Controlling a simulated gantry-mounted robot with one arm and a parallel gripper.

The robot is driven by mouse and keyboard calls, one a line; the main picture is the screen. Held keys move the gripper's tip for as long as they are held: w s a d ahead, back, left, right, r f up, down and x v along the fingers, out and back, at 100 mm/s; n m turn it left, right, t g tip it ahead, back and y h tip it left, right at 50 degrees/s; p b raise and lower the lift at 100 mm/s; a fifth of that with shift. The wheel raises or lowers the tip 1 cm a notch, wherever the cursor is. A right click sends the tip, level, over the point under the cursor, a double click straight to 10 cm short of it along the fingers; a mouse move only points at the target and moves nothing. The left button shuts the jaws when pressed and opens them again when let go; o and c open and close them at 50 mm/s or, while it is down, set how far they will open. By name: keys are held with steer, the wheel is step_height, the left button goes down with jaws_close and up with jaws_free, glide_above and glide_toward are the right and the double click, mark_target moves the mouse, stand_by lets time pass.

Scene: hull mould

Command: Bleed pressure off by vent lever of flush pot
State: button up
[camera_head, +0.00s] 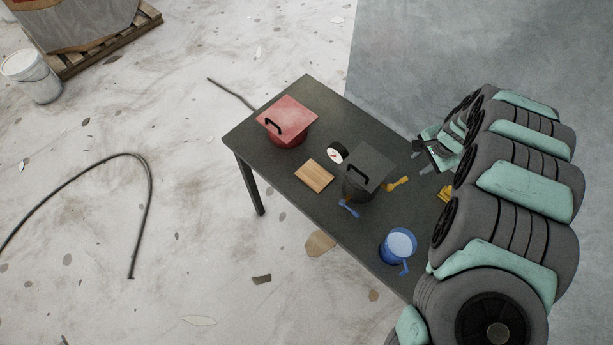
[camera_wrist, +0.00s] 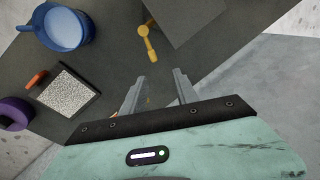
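A dark grey pot (camera_head: 368,172) with a square lid and black handle stands mid-table; I take it as the flush pot. A yellow lever (camera_head: 397,183) sticks out on its right side, and a blue lever (camera_head: 349,208) on its near side. Which one is the vent lever I cannot tell. In the wrist view the yellow lever (camera_wrist: 148,43) lies beyond my fingertips, beside the lid corner (camera_wrist: 188,18). My gripper (camera_wrist: 151,75) is open and empty, apart from the lever. In the head view my gripper (camera_head: 423,163) is right of the pot, near the table's far edge.
A red pot (camera_head: 288,118) stands at the table's left end, near a round gauge (camera_head: 337,153) and a wooden board (camera_head: 314,176). A blue pot (camera_head: 392,252) is at the near right. The wrist view shows a speckled block (camera_wrist: 70,90) and a purple object (camera_wrist: 14,113).

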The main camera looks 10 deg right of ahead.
steer(key=w+a+f+n+t+h, duration=0.2)
steer(key=w+f+t+h, duration=0.15)
steer(key=w, duration=0.75)
steer(key=w+a+f+n+t+h, duration=0.1)
steer(key=w+f+n+t+h, duration=0.3)
steer(key=w, duration=0.7)
steer(key=w+a+r+t, duration=0.1)
steer(key=a+r+t, duration=0.45)
steer(key=a, duration=0.35)
steer(key=s+a+n+t+y+b, duration=0.1)
steer(key=s+a+n+t+b, duration=0.4)
steer(key=s+a+t+b, duration=0.6)
steer(key=shift+s+a+f+b, duration=0.2)
steer(key=shift+s+a+b, duration=1.8)
steer(key=shift+s+a, duration=3.2)
steer(key=shift+s+d, duration=0.3)
